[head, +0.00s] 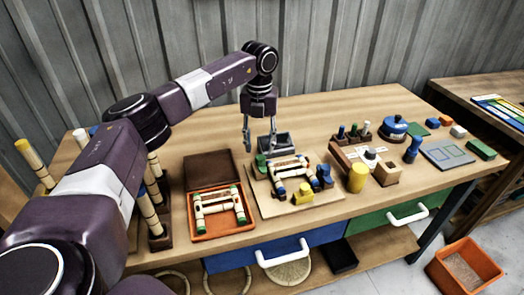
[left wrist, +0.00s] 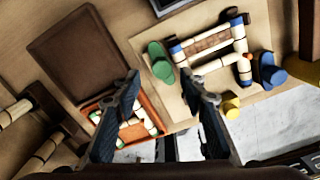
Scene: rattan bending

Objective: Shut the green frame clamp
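The green frame clamp (head: 261,161) is at the left corner of a light board (head: 268,206), beside a rattan frame (head: 291,167) with blue ends. In the left wrist view the green clamp (left wrist: 160,63) is a rounded green piece near the frame's corner; I cannot tell whether it touches it. My left gripper (head: 260,146) hangs above and behind the green clamp, pointing down, its fingers apart and empty. The left wrist view shows the open fingers (left wrist: 161,80) with the clamp just beyond their tips. My right gripper is not in view.
A yellow clamp (head: 303,193) and a blue clamp (head: 325,176) stand by the frame. A grey bin (head: 276,142) is behind. An open orange-lined case (head: 224,235) lies left. A yellow cylinder (head: 357,178) stands right of the board.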

